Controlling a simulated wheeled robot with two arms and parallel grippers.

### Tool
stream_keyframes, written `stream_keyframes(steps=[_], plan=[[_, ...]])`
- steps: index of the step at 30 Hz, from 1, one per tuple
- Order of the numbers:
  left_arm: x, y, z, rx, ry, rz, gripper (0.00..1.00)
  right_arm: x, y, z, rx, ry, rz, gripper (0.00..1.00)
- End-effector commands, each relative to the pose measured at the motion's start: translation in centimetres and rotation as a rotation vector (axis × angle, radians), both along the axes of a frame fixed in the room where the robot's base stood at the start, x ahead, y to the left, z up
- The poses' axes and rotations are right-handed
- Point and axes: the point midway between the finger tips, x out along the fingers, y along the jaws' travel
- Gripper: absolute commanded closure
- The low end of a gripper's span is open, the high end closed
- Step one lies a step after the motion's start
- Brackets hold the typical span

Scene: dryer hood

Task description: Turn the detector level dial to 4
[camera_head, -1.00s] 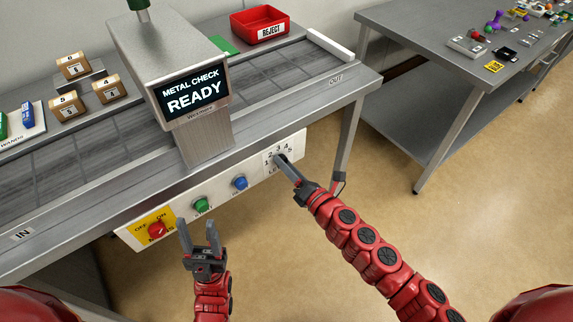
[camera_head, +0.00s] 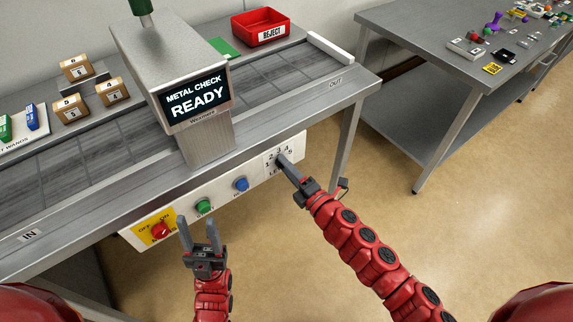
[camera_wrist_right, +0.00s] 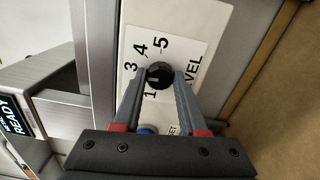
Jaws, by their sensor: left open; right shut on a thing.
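The detector level dial (camera_wrist_right: 159,75) is a round black knob on a white label with numbers; 1, 3, 4 and 5 are readable in the right wrist view. A small pale mark shows on the knob's left side, away from the 4; its exact setting is hard to tell. My right gripper (camera_wrist_right: 160,80) is shut on the dial, one finger on each side. In the head view my right gripper (camera_head: 280,160) covers most of the dial. My left gripper (camera_head: 198,222) is open and empty, in front of the panel near the red switch.
The panel also has a red OFF/ON knob (camera_head: 160,231), a green button (camera_head: 204,206) and a blue button (camera_head: 241,184). The detector screen (camera_head: 194,94) reads METAL CHECK READY. A red reject bin (camera_head: 261,27) stands behind the conveyor.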

Motion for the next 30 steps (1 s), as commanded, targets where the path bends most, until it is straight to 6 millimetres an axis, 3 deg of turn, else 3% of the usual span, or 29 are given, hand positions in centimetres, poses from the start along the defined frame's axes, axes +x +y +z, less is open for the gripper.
stream_keyframes(steps=[18, 30], plan=[[0.0, 0.0, 2.9, 0.0, 0.0, 0.0, 0.5, 0.1, -0.1, 0.1, 0.454, 0.333, -0.005, 1.0], [0.0, 0.0, 3.9, 0.0, 0.0, 0.0, 0.5, 0.0, 0.0, 0.0, 0.625, 0.454, -0.001, 1.0]])
